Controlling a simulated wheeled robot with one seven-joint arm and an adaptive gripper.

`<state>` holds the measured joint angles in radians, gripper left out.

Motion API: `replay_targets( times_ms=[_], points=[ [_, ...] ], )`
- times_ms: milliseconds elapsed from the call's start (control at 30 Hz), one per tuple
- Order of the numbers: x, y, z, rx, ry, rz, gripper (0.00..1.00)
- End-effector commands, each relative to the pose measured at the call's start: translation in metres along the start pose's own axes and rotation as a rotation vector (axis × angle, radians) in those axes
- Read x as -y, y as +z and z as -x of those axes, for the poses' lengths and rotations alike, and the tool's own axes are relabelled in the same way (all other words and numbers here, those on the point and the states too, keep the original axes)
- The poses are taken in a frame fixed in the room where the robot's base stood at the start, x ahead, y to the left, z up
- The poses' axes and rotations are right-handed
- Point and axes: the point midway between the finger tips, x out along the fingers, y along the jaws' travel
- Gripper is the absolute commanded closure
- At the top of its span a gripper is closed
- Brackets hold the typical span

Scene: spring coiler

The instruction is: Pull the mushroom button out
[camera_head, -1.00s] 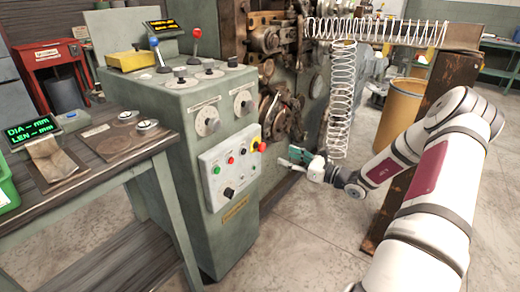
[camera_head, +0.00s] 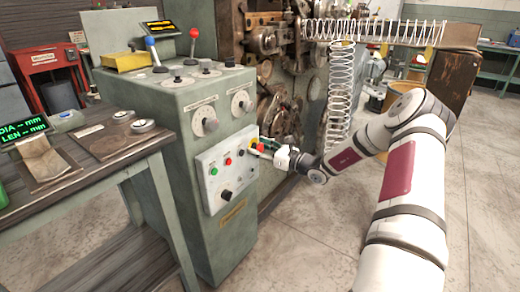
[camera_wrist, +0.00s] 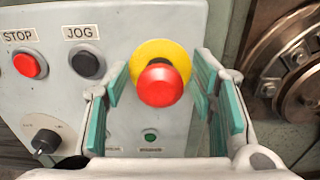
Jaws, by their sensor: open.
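The red mushroom button (camera_wrist: 160,84) sits on a yellow round base (camera_wrist: 160,54) on the grey control panel (camera_wrist: 160,22) in the wrist view. My gripper (camera_wrist: 160,92) is open, with one green-padded finger to the left of the button and the other to the right. Gaps show on both sides, so neither pad seems to touch the button. In the head view my gripper (camera_head: 265,146) is at the right edge of the control panel (camera_head: 205,162) and covers most of the button; some yellow shows beside it.
A red STOP button (camera_wrist: 30,64), a black JOG button (camera_wrist: 88,63) and a black knob (camera_wrist: 46,141) are left of the gripper. A small green light (camera_wrist: 150,135) is below the mushroom button. Round machine parts (camera_wrist: 296,60) stand close on the right.

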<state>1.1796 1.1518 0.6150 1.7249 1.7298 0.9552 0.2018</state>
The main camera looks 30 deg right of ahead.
Motion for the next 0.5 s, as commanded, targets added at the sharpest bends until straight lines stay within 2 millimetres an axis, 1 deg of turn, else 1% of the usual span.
replay_targets(
  times_ms=[67, 167, 200, 267, 300, 500],
  points=[
    [0.0, 0.0, 0.0002, 0.0, 0.0, 0.0, 0.49],
    [0.0001, 0.0, 0.0003, 0.0, 0.0, 0.0, 0.69],
    [0.0001, 0.0, 0.0003, 0.0, 0.0, 0.0, 0.78],
    [0.0001, 0.0, 0.0004, 0.0, 0.0, 0.0, 0.92],
    [0.0001, -0.0001, 0.0004, 0.0, 0.0, 0.0, 1.0],
    [0.0001, 0.0002, 0.0016, -0.001, 0.0, -0.001, 1.0]
  ],
)
